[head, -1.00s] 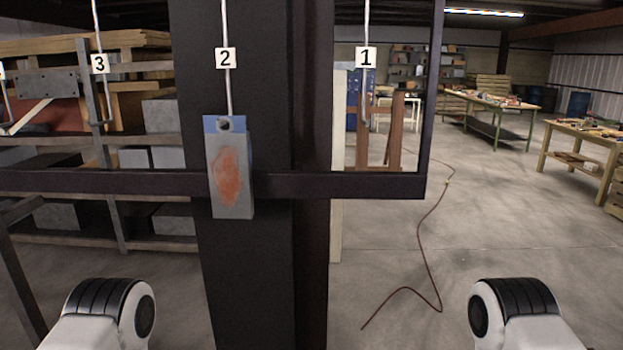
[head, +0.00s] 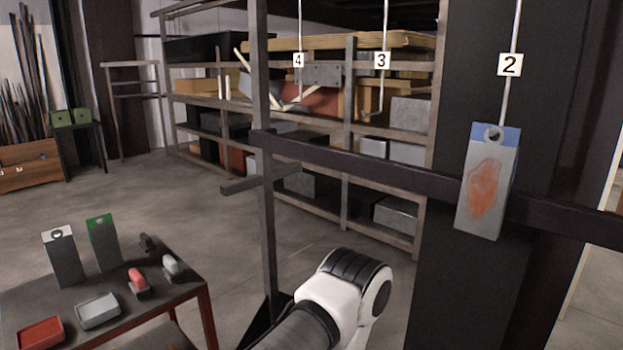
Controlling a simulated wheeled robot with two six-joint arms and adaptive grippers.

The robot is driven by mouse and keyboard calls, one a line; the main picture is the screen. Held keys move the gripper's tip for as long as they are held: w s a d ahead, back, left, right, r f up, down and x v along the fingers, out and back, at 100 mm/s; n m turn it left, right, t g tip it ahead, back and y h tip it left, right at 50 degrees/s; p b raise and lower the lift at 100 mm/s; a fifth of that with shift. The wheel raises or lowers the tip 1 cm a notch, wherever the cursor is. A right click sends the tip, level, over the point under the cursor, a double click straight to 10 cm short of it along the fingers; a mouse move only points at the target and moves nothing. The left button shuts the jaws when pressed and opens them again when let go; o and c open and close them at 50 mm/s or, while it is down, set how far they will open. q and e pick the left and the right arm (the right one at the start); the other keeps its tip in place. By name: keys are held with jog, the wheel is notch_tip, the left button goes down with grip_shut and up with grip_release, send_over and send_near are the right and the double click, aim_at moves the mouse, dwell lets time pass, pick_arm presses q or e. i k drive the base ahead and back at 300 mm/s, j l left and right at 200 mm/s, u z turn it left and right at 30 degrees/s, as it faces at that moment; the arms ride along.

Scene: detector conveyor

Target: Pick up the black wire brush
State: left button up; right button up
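A small dark object (head: 148,243), which looks like the black wire brush, lies at the back edge of a dark table (head: 160,305) at lower left. It is small and its bristles cannot be made out. A red-topped brush-like item (head: 137,281) and a light grey one (head: 170,265) are in front of it on the same table. A white and black link of my arm shows at the bottom middle, to the right of the table. Neither of my grippers is in view.
Two upright blocks, one white-topped (head: 63,256) and one green-topped (head: 104,242), stand on the table beside a grey tray (head: 98,311) and red tray (head: 41,333). A metal frame post (head: 266,200) stands right of the table. A rust-marked block (head: 485,185) hangs from hook 2.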

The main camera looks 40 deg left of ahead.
aim_at(146, 244)
jog(key=u, duration=2.3)
jog(key=z, duration=1.35)
jog(key=u, duration=1.35)
jog(key=i+z, duration=0.25)
jog(key=i, duration=0.35)
